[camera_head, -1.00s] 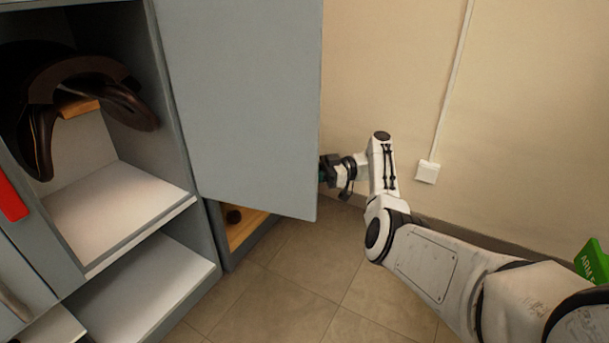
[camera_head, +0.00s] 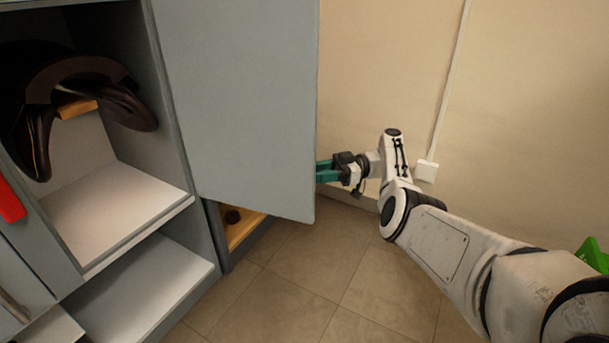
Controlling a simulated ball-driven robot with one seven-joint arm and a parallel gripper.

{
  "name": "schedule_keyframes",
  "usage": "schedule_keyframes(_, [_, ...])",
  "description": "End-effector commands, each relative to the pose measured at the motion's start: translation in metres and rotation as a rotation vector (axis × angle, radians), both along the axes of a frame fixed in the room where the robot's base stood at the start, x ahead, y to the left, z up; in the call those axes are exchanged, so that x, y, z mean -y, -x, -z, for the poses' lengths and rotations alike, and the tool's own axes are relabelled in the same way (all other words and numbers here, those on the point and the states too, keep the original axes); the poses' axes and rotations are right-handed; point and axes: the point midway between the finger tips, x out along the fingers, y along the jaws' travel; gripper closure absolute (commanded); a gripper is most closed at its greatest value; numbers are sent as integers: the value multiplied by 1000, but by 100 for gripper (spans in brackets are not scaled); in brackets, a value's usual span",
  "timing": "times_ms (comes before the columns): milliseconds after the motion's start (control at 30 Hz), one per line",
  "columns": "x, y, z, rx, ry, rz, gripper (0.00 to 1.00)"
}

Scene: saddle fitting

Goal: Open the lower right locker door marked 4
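A large plain grey locker door (camera_head: 240,110) stands swung out from the locker on its right side. No number shows on the side facing me. My gripper (camera_head: 323,172) is at the door's right edge, near its lower part. Its teal fingers show beside the edge, and their tips are partly hidden behind the door. I cannot tell whether the fingers are apart or closed, or whether they touch the door. Below and behind the door, part of a compartment with a wooden floor (camera_head: 243,230) shows, with a small dark round thing (camera_head: 233,216) in it.
On the left, an open grey compartment holds a dark saddle (camera_head: 75,95) on a wooden support. A white shelf (camera_head: 120,215) lies below it. A red piece (camera_head: 10,202) is at the left edge. Tiled floor (camera_head: 290,285) is clear in front; a beige wall is behind my arm.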

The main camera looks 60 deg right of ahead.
Motion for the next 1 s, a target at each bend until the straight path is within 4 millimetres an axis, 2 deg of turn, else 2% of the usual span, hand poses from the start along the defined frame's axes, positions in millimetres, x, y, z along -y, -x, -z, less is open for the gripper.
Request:
schedule_keyframes(367, [15, 16, 0, -1, 0, -1, 59])
schedule_keyframes(1000, [15, 16, 0, 0, 0, -2, 59])
